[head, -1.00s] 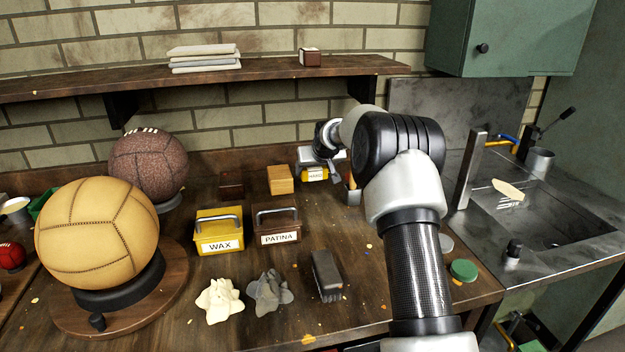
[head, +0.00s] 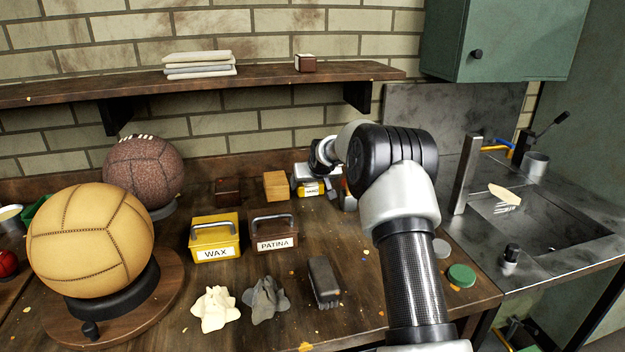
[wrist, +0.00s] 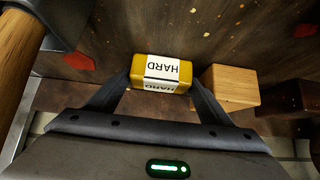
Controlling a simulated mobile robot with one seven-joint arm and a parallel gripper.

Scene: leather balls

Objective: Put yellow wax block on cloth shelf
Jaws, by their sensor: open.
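The yellow wax block (head: 311,189), with a white HARD label, is at the back of the workbench, right of a plain wooden block. In the wrist view the wax block (wrist: 161,73) lies between the tips of my open gripper (wrist: 160,88). A finger is close to each end; I cannot tell whether they touch it. In the head view my gripper (head: 308,178) is low over the bench, just above the block. The cloth shelf (head: 270,78) is the wooden wall shelf holding folded cloths (head: 200,65) at left and a small dark brown box (head: 305,63) further right.
The wooden block (head: 276,186) is close beside my gripper, with a dark block (head: 228,191) further left. The WAX tin (head: 214,240) and PATINA tin (head: 273,235) stand in front. The shelf between cloths and brown box is clear.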

